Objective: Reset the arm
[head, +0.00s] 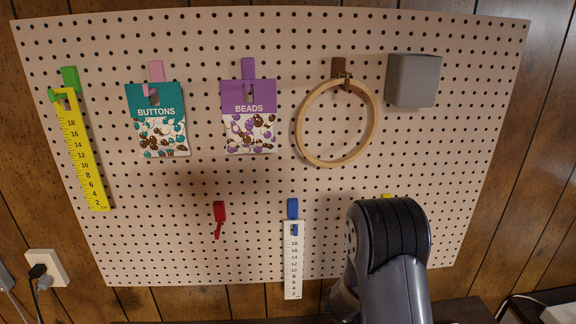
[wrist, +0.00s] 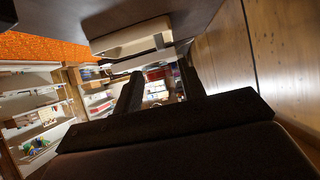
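My arm (head: 390,250) stands in front of the lower right of the pegboard in the head view, and its gripper end is hidden there. In the wrist view, the two dark fingers of my gripper (wrist: 160,88) are apart with nothing between them. Beyond the gap I see room furniture, not the pegboard.
The pegboard (head: 180,185) holds a yellow ruler (head: 80,150), a buttons packet (head: 157,120), a beads packet (head: 249,118), a wooden hoop (head: 303,125), a grey box (head: 414,80), a red hook (head: 219,213) and a white ruler (head: 293,265). My arm partly hides a yellow hook (head: 388,197). Shelves (wrist: 35,110) show in the wrist view.

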